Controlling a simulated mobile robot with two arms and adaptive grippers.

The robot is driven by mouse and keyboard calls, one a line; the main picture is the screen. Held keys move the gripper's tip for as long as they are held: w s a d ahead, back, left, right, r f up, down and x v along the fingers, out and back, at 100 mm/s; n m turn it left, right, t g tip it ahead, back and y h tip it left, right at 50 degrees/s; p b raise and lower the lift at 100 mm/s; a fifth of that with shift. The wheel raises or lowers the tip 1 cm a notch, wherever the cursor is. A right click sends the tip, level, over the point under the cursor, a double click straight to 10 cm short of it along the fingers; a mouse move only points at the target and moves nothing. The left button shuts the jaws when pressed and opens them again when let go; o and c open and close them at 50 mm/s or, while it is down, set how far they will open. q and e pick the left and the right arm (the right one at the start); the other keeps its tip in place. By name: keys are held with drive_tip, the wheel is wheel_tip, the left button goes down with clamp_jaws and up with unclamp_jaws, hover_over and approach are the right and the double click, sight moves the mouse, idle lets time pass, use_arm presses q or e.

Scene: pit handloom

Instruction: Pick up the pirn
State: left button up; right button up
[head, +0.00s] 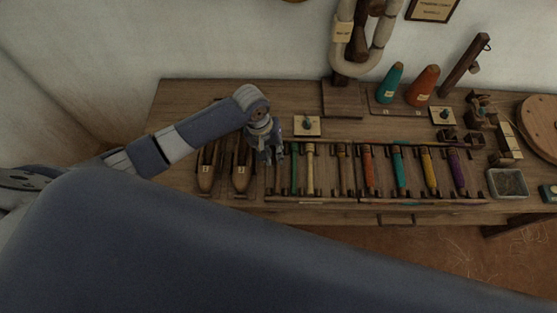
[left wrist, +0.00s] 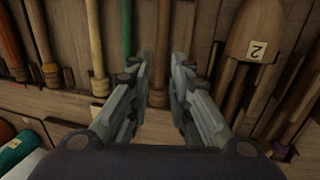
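Several pirns lie side by side in a row on the wooden bench. They include a thin bare brown pirn (head: 278,180), a green one (head: 294,176), a cream one (head: 310,172), a red one (head: 369,170), a teal one (head: 399,168), a yellow one (head: 428,168) and a purple one (head: 457,171). My left gripper (head: 270,157) is over the left end of the row. In the left wrist view the left gripper (left wrist: 161,62) is open, with a thin brown rod (left wrist: 161,35) between its fingers in the picture; contact cannot be told. The green pirn (left wrist: 127,28) is just left. My right gripper is out of view.
Two wooden shuttles (head: 207,175) lie left of the row; the one marked 2 (left wrist: 252,30) is close right of the gripper in the wrist view. Teal (head: 390,85) and orange (head: 424,86) cones stand behind. A grey tray (head: 508,184) sits right.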

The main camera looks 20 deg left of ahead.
sight(277, 164)
use_arm(q)
drive_tip(key=shift+f, duration=0.3)
drive_tip(key=f, duration=0.3)
drive_tip(key=d+f, duration=0.1)
drive_tip(key=shift+w+f, duration=0.1)
drive_tip(key=shift+f, duration=0.4)
drive_tip(key=c, duration=0.4)
clamp_jaws()
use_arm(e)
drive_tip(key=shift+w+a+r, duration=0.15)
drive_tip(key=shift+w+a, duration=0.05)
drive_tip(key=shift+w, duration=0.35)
